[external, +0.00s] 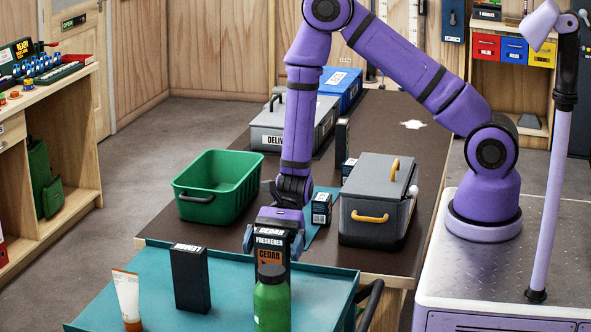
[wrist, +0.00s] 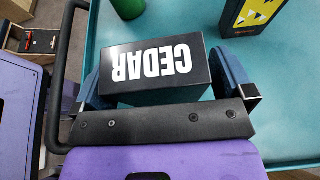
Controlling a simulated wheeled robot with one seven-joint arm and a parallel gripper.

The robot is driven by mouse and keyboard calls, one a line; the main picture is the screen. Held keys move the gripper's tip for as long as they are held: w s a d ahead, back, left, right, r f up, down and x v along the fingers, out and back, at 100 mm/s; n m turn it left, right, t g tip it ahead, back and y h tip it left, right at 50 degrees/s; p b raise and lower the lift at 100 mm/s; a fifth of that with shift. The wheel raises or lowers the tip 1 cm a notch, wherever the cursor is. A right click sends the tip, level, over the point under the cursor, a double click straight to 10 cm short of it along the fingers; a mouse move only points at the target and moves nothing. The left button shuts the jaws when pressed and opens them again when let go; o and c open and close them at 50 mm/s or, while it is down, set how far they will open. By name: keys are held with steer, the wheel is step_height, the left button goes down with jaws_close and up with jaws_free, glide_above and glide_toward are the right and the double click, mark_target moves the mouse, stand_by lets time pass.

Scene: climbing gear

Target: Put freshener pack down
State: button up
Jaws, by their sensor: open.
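The freshener pack (external: 269,254) is a black box with "CEDAR FRESHENER" lettering. It is upright at the teal cart top (external: 225,284), behind a green bottle (external: 271,302) that hides its lower part, so its contact with the surface does not show. My gripper (external: 272,241) points down over the pack, with its blue fingers open on either side of it. In the wrist view the pack's top (wrist: 155,65), marked "CEDAR", lies between the fingers of my gripper (wrist: 168,82). Any small gap at the fingers is hard to see.
A black box (external: 190,278) and a white tube (external: 127,297) stand left on the cart top. The cart's dark handle (external: 371,300) is at right. Behind, the brown table holds a green bin (external: 217,185) and a grey cooler (external: 376,203). Cart surface between box and bottle is clear.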

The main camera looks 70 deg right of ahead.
steer(key=shift+r, duration=0.1)
steer(key=shift+d+r, duration=0.15)
steer(key=shift+d, duration=0.05)
steer(key=v, duration=1.1)
steer(key=shift+d, duration=0.3)
steer(key=s+d+r+n+t+h, duration=0.1)
steer(key=s+d+r+n+h, duration=0.2)
steer(key=s+r+n, duration=0.3)
steer(key=s+d+r+n+t+h, duration=0.2)
steer(key=s+d+r+n+h, duration=0.2)
steer(key=s+r, duration=0.6)
steer(key=s+d+r+n+t+h, duration=0.2)
steer(key=s+d+r+n+h, duration=0.2)
steer(key=r, duration=1.1)
steer(key=shift+s+d+r+n+h, duration=0.2)
steer(key=shift+s+r+n+h, duration=0.15)
steer(key=shift+s+n+h, duration=1.25)
steer(key=shift+s+n+y, duration=0.4)
stand_by(1.2)
